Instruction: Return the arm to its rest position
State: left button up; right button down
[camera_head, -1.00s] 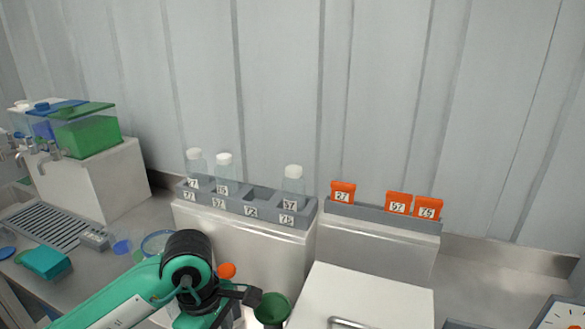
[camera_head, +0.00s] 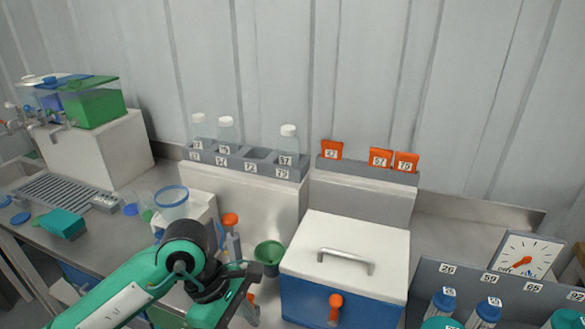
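My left arm, teal with a black wrist joint, comes in from the lower left. My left gripper (camera_head: 250,277) is at the lower middle, in front of the bench and just left of the green funnel (camera_head: 269,254). Its fingers are dark and partly hidden by the wrist, so I cannot tell whether they are open. An orange-tipped tool (camera_head: 251,298) shows just below it, and I cannot tell whether they touch. My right gripper is not in view.
A blue box with white lid (camera_head: 345,255) stands right of the gripper. A grey rack (camera_head: 245,163) with several bottles and orange tags (camera_head: 380,157) are behind. A clear vessel (camera_head: 172,205) stands near the wrist. Blue-capped bottles (camera_head: 489,308) and a dial (camera_head: 527,254) are right.

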pick_arm(q)
jog(key=s+d+r+n+g+h, duration=0.3)
jog(key=s+d+r+h, duration=0.3)
jog(key=d+r+h, duration=0.4)
jog(key=w+a+r+n+t+h, duration=0.2)
jog(key=w+r+n+t+h, duration=0.2)
jog(key=r+n+t+h, duration=0.65)
jog(key=w+a+f+n+t+y, duration=0.45)
jog(key=a+n+t+y, duration=0.35)
jog(key=n, duration=0.6)
jog(key=w+a+f+n+t+y, duration=0.45)
jog(key=n+t+y, duration=0.45)
jog(key=n, duration=0.6)
jog(key=s+a+f+n+g+y, duration=0.1)
jog(key=a+f+n+g+y, duration=0.6)
jog(key=f, duration=0.5)
jog(key=s+a+f+n+g, duration=0.3)
jog(key=s+f+n+g, duration=0.4)
jog(key=s+f+g, duration=0.95)
jog(key=s+f+t, duration=0.1)
jog(key=s+f, duration=0.1)
jog(key=f, duration=1.5)
jog(key=s+f+t, duration=0.2)
jog(key=s+f, duration=0.1)
jog(key=f, duration=1.4)
jog(key=s+a+f+g+y, duration=0.1)
jog(key=s+a+f, duration=0.2)
jog(key=s+f, duration=1.5)
jog(key=shift+s+f+m, duration=0.15)
jog(key=shift+f+m, duration=0.3)
